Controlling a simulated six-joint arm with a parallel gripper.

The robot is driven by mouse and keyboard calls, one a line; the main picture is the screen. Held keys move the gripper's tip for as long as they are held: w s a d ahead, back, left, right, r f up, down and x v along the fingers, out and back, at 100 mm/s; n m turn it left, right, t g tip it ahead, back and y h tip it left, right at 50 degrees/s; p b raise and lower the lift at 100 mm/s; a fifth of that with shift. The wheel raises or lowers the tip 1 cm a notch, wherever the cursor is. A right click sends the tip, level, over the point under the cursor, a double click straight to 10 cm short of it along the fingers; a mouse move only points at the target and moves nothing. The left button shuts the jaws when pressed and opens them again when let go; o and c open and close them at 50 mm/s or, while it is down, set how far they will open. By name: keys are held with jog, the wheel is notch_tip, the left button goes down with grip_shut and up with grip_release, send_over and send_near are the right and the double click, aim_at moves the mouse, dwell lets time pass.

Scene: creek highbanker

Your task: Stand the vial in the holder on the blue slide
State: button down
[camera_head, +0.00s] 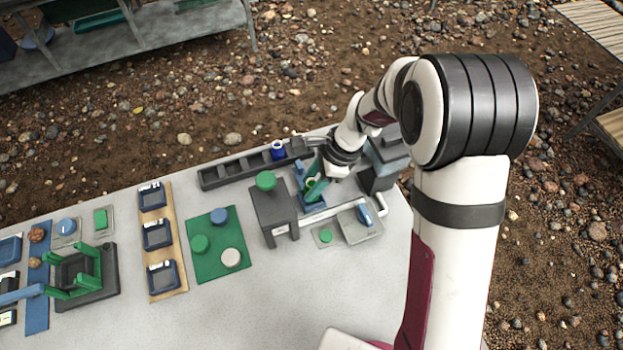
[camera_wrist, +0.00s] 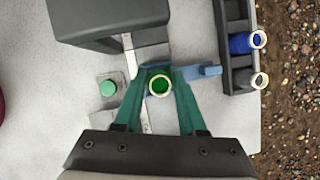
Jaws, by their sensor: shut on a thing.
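The vial (camera_wrist: 159,85) has a pale rim and a green inside and sits between the green fingertips of my gripper (camera_wrist: 160,88) in the wrist view. My gripper is shut on it. In the head view my gripper (camera_head: 312,184) is low over the blue slide (camera_head: 312,207), which sits on a pale rail. In the wrist view the blue slide (camera_wrist: 207,71) shows behind and beside the vial. The holder is mostly hidden by the fingers and vial, so I cannot tell whether the vial's base is inside it.
A dark rack (camera_head: 222,174) with a blue vial (camera_head: 278,150) stands behind; another pale-rimmed vial (camera_wrist: 259,80) shows in it. A dark block with a green knob (camera_head: 265,181) is left of the slide. A green button (camera_head: 325,236) and a grey tray (camera_head: 353,233) are in front.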

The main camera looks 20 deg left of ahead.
jog(key=shift+f, duration=0.1)
dwell(0.3)
jog(key=shift+f, duration=0.35)
jog(key=shift+f, duration=0.35)
dwell(0.3)
jog(key=shift+c, duration=2)
grip_release()
notch_tip(320, 180, up, 7)
jog(key=shift+r, duration=0.3)
